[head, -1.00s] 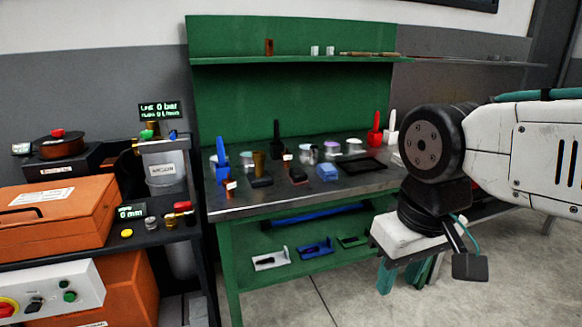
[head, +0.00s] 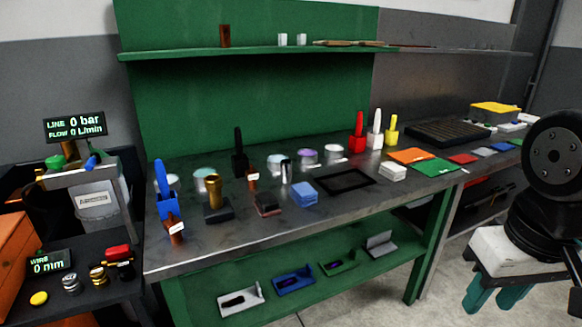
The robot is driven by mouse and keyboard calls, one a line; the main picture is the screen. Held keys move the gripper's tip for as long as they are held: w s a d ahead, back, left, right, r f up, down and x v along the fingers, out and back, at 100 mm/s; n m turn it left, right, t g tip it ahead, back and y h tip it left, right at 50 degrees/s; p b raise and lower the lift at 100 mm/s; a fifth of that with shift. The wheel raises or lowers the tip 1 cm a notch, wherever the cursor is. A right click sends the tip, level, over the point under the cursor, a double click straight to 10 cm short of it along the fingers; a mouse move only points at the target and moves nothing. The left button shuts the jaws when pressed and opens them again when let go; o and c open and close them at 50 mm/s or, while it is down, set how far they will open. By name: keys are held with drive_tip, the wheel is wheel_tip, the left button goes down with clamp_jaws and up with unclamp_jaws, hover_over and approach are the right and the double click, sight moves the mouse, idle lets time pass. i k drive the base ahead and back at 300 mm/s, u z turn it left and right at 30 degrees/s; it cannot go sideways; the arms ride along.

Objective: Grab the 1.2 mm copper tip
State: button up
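Two small copper-coloured pieces with white labels stand on the metal bench (head: 330,215). One copper piece (head: 174,230) is at the bench's front left, by a blue stand (head: 164,198). The other copper piece (head: 252,181) is farther back, near a black upright tool (head: 239,155). Their labels are too small to read, so I cannot tell which is the 1.2 mm tip. My gripper (head: 490,303) is at the lower right, its teal fingers apart with nothing seen between them. It is well away from both copper pieces.
A brass piece on a dark base (head: 215,195), a blue block (head: 303,193) and several jars crowd the bench. A black frame (head: 345,181) lies right of them. Red, white and yellow bottles (head: 374,132) stand at the back. A green shelf (head: 250,53) overhangs the bench.

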sight(252, 175)
drive_tip(key=u, duration=0.15)
drive_tip(key=i, duration=1.1)
drive_tip(key=u, duration=0.65)
